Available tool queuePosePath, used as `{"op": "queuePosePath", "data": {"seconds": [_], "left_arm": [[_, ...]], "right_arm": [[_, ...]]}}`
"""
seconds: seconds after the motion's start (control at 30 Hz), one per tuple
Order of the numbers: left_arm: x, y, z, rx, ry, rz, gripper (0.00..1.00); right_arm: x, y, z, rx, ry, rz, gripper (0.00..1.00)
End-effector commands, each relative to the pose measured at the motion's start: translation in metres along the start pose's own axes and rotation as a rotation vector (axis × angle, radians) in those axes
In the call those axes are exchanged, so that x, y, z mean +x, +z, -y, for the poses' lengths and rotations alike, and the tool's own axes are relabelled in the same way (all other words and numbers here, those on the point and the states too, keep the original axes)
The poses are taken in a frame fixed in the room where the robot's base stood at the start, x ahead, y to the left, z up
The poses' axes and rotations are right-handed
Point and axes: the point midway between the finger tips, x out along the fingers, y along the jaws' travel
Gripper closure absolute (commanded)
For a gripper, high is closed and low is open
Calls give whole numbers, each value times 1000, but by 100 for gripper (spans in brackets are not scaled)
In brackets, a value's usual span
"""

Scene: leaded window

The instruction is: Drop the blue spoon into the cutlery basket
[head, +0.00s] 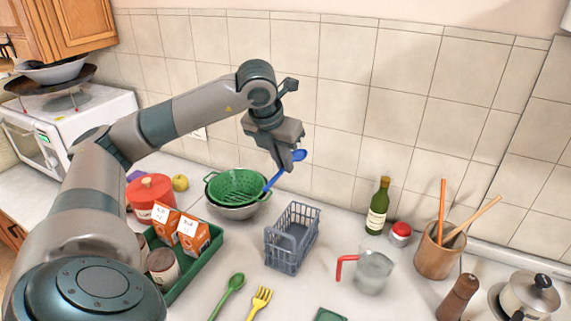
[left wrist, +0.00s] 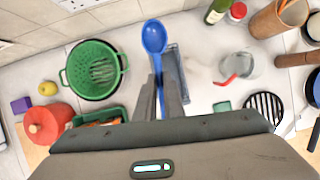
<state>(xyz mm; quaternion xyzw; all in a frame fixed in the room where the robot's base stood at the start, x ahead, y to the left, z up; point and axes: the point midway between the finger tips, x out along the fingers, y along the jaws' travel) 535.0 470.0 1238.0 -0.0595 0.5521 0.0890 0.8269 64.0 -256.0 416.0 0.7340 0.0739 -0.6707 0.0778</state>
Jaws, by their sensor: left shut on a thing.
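My left gripper (head: 288,158) is shut on the blue spoon (head: 277,178) and holds it in the air, tilted, above the counter. In the left wrist view the blue spoon (left wrist: 154,38) sticks out between the fingers (left wrist: 159,95) with its bowl forward. The grey-blue cutlery basket (head: 291,240) stands on the counter, below and slightly right of the gripper in the head view. Its slatted sides show and no cutlery can be made out in it. In the left wrist view the basket (left wrist: 178,68) is partly hidden behind the fingers. My right gripper is not in view.
A green colander (head: 236,186) in a metal bowl stands left of the basket. A green tray (head: 197,265) with cartons is nearer. A measuring jug (head: 373,270) with a red handle stands right. A green spoon (head: 231,290) and yellow fork (head: 260,299) lie in front.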

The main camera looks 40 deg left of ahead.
Motion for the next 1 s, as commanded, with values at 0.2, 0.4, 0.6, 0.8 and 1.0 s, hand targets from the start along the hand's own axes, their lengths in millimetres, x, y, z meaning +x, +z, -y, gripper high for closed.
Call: {"op": "queuePosePath", "data": {"seconds": [0.2,0.4,0.6,0.8,1.0], "left_arm": [[5,-2,0,0,0,0,100],[19,-8,0,0,0,-1,100],[38,-16,0,1,1,-2,100],[51,-21,0,0,1,0,100],[56,-23,0,0,0,1,100]], "right_arm": [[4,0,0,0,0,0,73],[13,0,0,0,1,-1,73],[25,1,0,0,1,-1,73],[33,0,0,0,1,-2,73],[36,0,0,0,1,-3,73]]}}
